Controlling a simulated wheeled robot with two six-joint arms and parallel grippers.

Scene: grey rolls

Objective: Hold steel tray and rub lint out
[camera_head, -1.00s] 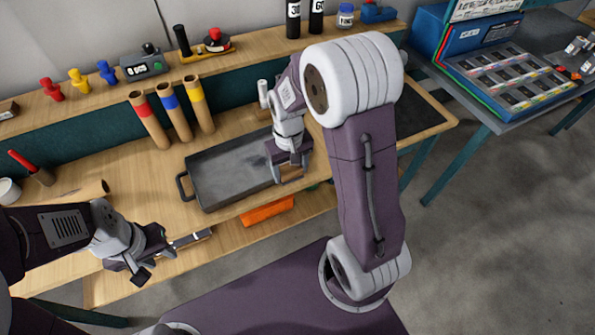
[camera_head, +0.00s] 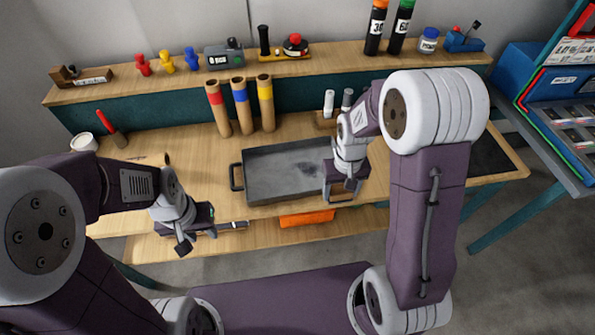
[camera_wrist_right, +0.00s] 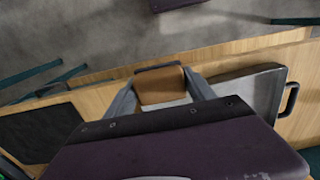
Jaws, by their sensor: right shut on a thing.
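The dark steel tray (camera_head: 262,192) lies on the wooden bench, with a handle on its left end. A grey smudge of lint (camera_head: 305,168) shows on its floor. My right gripper (camera_head: 343,198) is at the tray's right front end. In the right wrist view it is shut on a tan block (camera_wrist_right: 160,88) with a dark edge. Whether the block touches the tray is unclear. The tray also shows in the right wrist view (camera_wrist_right: 245,82), to the right of the fingers. My left gripper (camera_head: 197,240) is open and empty, in front of the bench, left of the tray handle.
Cardboard tubes with red, blue and yellow bands (camera_head: 241,107) stand behind the tray. An orange item (camera_head: 307,218) is on the lower shelf. A white cup (camera_head: 84,142) and a red-handled tool (camera_head: 112,129) are at far left. Bench space left of the tray is mostly clear.

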